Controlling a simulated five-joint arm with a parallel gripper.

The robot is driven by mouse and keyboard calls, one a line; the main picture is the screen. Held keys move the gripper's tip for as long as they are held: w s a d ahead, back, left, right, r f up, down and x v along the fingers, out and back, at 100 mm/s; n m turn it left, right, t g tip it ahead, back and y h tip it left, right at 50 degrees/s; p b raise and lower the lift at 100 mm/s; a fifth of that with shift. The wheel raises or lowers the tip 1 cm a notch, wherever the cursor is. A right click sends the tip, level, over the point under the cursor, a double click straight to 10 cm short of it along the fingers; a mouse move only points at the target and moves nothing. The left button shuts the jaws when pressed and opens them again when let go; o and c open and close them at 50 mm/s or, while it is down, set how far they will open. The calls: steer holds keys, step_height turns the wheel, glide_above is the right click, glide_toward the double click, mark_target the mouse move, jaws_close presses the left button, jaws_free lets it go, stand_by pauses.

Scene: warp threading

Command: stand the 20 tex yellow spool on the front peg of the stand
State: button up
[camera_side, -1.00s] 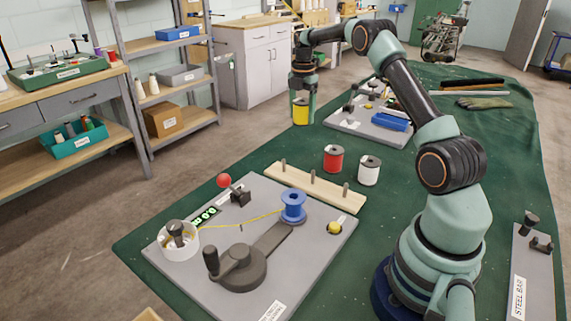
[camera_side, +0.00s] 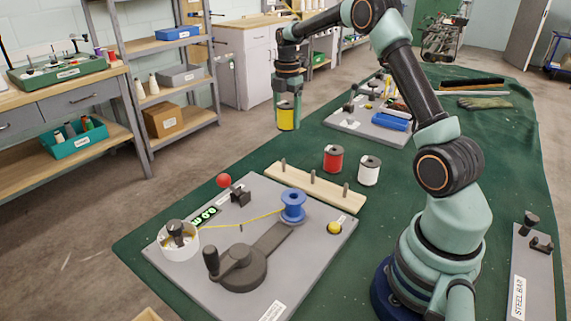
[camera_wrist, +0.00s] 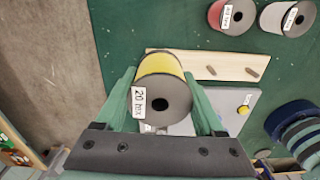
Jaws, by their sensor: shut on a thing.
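The yellow spool (camera_side: 286,117) is held upright in my gripper (camera_side: 286,104), high above the table near its left edge. In the wrist view the yellow spool (camera_wrist: 161,67) sits between the two green fingers (camera_wrist: 168,98), its "20 tex" label facing the camera. The stand (camera_side: 314,187) is a pale wooden bar with several upright pegs on the green cloth, below and in front of the spool. All its pegs look bare. In the wrist view the stand (camera_wrist: 205,66) lies beyond the spool, which hides its left part.
A red spool (camera_side: 333,158) and a white spool (camera_side: 369,170) stand behind the stand. A grey board (camera_side: 310,247) with a blue spool (camera_side: 293,205), a crank (camera_side: 238,268) and a red-knobbed lever (camera_side: 225,181) lies in front. Another board (camera_side: 352,124) lies farther back.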

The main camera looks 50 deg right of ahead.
glide_above(284, 161)
steer(key=f, duration=0.3)
steer(key=shift+w+d, duration=0.15)
steer(key=shift+w, duration=0.05)
steer(key=shift+f, duration=3.95)
steer(key=shift+f, duration=0.75)
